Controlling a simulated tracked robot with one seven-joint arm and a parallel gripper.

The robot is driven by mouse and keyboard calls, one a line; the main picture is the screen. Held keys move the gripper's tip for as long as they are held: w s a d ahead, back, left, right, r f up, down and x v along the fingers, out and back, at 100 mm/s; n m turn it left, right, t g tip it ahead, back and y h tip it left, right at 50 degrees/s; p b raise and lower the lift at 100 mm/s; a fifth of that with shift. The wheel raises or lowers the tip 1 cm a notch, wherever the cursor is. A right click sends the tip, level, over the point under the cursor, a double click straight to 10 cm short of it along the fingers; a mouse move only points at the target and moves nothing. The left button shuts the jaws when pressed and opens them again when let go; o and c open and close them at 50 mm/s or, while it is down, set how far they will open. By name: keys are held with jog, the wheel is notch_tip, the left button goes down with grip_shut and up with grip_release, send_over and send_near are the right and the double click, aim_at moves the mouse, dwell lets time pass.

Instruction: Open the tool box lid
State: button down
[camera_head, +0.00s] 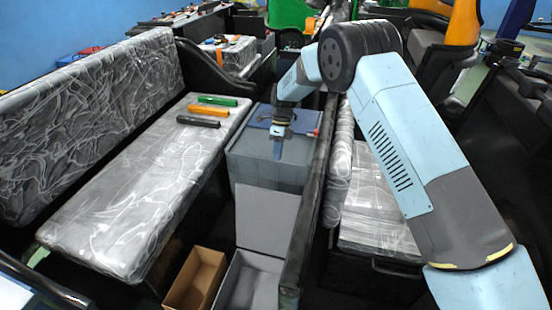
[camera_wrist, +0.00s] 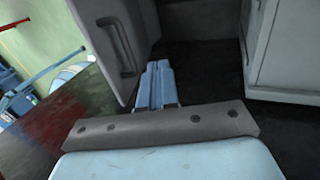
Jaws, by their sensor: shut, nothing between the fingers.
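A pale grey open box (camera_head: 236,283), which looks like the tool box, stands low on the floor between the seats in the head view. Its flat lid (camera_head: 267,215) is raised and leans back at the far side. In the wrist view my gripper (camera_wrist: 157,85) is shut and empty. A light panel with a handle (camera_wrist: 112,40) is at its left, not clearly identifiable.
A cardboard box (camera_head: 196,278) stands left of the open box. Green, orange and black items (camera_head: 210,108) lie on the plastic-wrapped seat (camera_head: 140,205). A dark rail (camera_head: 308,210) runs close along the right of the boxes.

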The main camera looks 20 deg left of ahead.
jog(key=s+f, duration=0.7)
jog(key=s, duration=0.1)
jog(key=shift+f, duration=0.15)
dwell(0.3)
